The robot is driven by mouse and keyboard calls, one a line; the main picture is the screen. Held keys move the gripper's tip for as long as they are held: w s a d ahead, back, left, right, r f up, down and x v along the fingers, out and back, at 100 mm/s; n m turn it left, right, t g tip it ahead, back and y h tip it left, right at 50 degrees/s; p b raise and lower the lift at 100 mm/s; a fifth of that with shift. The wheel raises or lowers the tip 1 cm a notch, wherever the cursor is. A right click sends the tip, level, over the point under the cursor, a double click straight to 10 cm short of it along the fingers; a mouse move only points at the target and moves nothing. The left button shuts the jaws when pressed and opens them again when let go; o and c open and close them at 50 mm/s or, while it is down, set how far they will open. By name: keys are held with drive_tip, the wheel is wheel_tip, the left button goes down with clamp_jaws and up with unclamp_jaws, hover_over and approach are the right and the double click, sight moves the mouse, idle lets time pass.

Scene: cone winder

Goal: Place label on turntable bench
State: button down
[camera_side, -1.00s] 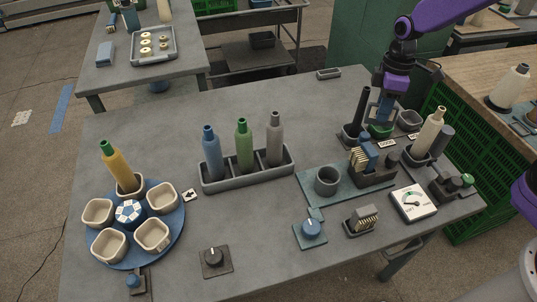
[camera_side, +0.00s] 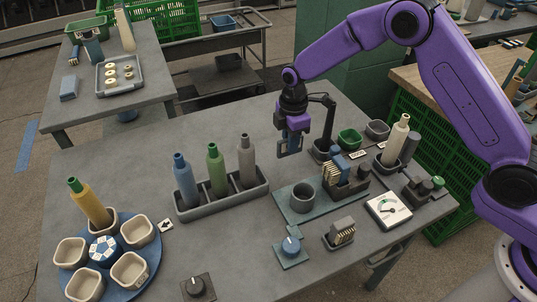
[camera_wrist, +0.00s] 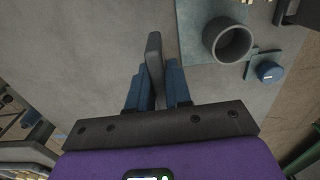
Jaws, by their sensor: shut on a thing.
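My gripper (camera_side: 290,148) hangs over the back of the grey bench (camera_side: 110,180), right of the three-slot bottle rack. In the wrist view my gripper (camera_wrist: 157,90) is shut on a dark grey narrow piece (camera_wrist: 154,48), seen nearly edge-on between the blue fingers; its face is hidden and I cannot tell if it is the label. The blue turntable (camera_side: 143,274) sits at the bench's left front, with several cream cups around a blue-white hub (camera_side: 103,249); a yellow bottle (camera_side: 91,204) leans in one. A small arrow card (camera_side: 166,226) lies beside the turntable.
The rack (camera_side: 222,202) holds blue, green and grey bottles between my gripper and the turntable. A black post (camera_side: 327,120) stands just right of my gripper. A grey cup (camera_side: 303,197) on a teal plate and a gauge (camera_side: 388,210) are at the right.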

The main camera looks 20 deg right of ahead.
drive_tip(key=w+f, duration=0.2)
drive_tip(key=w+a+f, duration=0.1)
drive_tip(key=w+f, duration=0.1)
drive_tip(key=w+a+f, duration=0.1)
drive_tip(key=w+f, duration=0.1)
drive_tip(key=shift+a, duration=0.2)
drive_tip(key=shift+w+a+f, duration=0.15)
drive_tip(key=shift+w+f, duration=0.1)
drive_tip(key=shift+f, duration=1.75)
drive_tip(key=shift+f, duration=0.1)
drive_tip(key=c, duration=1.1)
unclamp_jaws()
drive_tip(key=shift+o, duration=0.2)
wheel_tip(320, 180, up, 12)
